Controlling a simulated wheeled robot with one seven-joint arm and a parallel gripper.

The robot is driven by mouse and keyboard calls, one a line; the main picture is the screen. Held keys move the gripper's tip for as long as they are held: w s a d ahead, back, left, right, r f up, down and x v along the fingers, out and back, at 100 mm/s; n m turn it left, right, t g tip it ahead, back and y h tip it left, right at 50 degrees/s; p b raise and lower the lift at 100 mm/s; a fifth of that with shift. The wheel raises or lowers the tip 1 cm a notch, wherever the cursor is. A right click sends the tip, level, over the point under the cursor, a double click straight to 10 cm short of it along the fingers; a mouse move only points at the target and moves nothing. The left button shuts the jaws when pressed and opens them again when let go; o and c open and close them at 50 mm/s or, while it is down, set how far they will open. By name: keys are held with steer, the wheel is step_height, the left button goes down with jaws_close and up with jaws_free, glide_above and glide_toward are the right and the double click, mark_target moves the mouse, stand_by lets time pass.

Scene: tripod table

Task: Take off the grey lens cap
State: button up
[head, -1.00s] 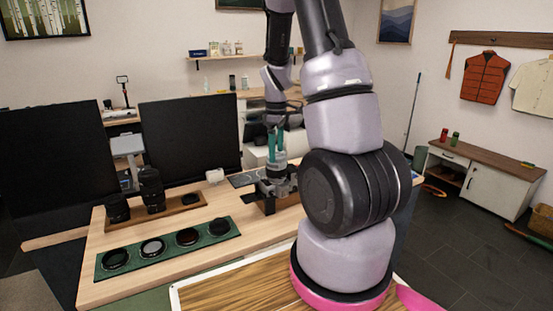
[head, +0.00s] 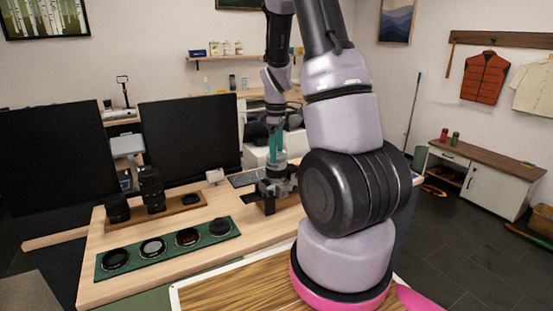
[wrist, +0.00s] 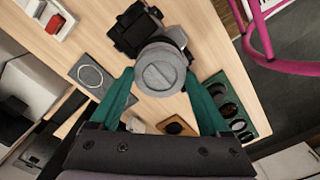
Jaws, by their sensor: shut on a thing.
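The grey lens cap (wrist: 160,72) is a round disc with a raised bar across its face, in the upper middle of the wrist view. It sits at the front of the dark camera's lens (wrist: 176,36); whether it is still seated cannot be told. The camera body (wrist: 132,30) lies behind it. My gripper (wrist: 161,78) has its green fingers on both sides of the cap, shut on it.
A dark pad (head: 244,180) lies left of the camera, marked with a pale ring in the wrist view (wrist: 90,75). A green mat (head: 170,258) holds several round filters. A wooden tray (head: 178,213) bears lenses. Bare tabletop lies between.

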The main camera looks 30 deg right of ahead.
steer(key=shift+r, duration=0.6)
steer(key=shift+r, duration=2.45)
